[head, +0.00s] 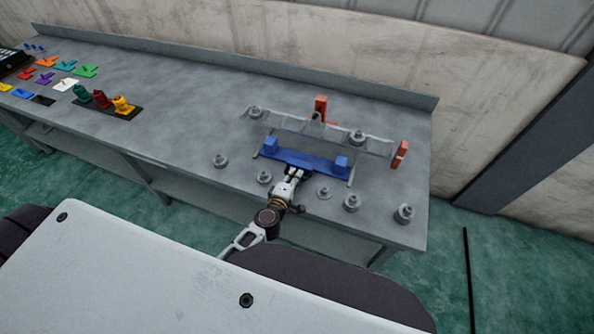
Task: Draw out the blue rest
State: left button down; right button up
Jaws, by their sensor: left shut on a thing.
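The blue rest (303,161) is a long flat bar with a raised block at each end. It lies on the grey bench, in front of and partly under a grey frame (378,147) with red-orange uprights. My left gripper (294,174) is shut on the blue rest at the middle of its front edge. The fingertips are small in this view and partly merge with the rest. My right gripper is not in view.
Several grey knobbed weights (352,202) stand on the bench around my left gripper. Coloured flat parts (65,84) and a dark tray of coloured pieces (122,112) lie to the left. The bench's front edge is close to my left arm.

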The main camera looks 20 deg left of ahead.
pick_arm(q)
jog(key=shift+s, duration=0.35)
jog(key=c, duration=1.8)
grip_release()
jog(key=shift+s, duration=0.1)
jog(key=shift+v, duration=5.85)
jog(key=shift+r, duration=0.1)
